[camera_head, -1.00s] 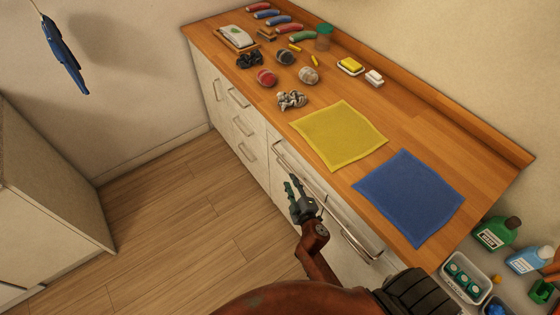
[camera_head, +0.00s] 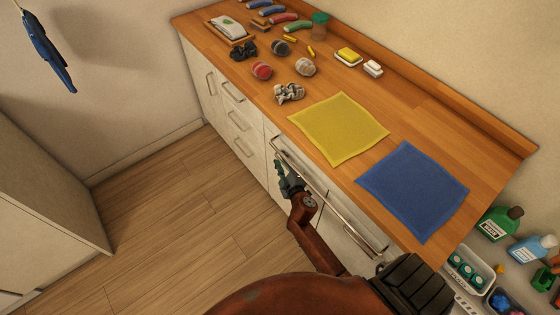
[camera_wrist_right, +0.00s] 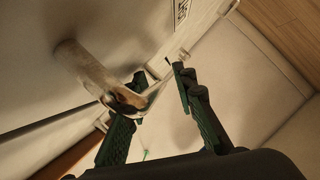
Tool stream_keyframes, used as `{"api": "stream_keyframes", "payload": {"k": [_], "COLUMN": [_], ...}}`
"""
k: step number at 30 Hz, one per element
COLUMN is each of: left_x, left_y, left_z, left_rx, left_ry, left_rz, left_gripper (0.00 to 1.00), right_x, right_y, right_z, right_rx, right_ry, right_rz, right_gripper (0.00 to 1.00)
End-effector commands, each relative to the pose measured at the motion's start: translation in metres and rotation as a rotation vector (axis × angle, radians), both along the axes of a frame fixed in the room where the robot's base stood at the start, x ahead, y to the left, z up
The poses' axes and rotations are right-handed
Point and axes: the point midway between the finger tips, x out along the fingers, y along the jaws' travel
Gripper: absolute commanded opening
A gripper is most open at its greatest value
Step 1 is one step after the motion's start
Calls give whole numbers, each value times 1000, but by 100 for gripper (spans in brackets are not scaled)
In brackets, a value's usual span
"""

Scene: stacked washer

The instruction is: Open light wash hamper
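Pale fronts with long metal bar handles sit under the wooden counter. One bar handle (camera_head: 302,172) lies below the yellow cloth, another (camera_head: 362,241) below the blue cloth. I cannot tell from the labels which front is the light wash hamper. My right gripper (camera_head: 286,180) is at the left part of the first handle. In the right wrist view my right gripper (camera_wrist_right: 160,95) has its two green fingers apart. A metal handle (camera_wrist_right: 100,78) reaches in between them; firm contact is not visible. The front looks closed. My left gripper is out of view.
The counter carries a yellow cloth (camera_head: 340,129), a blue cloth (camera_head: 413,190), balled socks and soap. Bottles (camera_head: 497,222) and bins stand at the lower right. A pale cabinet (camera_head: 45,190) stands at left. The floor (camera_head: 180,200) between is clear.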

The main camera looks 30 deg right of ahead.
Motion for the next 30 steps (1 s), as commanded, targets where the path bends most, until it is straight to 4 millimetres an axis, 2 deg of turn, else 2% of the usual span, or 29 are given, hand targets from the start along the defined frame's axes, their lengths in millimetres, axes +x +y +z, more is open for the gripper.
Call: {"api": "stream_keyframes", "payload": {"k": [3,6,17,30], "left_x": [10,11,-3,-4], "left_y": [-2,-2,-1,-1], "left_z": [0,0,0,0], "left_rx": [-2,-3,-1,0], "left_ry": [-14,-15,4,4], "left_rz": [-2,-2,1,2], "left_gripper": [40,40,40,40], "right_x": [1,1,1,0], "right_y": [1,2,2,2], "right_z": [0,0,0,-1], "right_rx": [0,0,0,1], "right_ry": [0,0,0,1], "right_rz": [1,2,1,2], "right_gripper": [25,25,0,0]}}
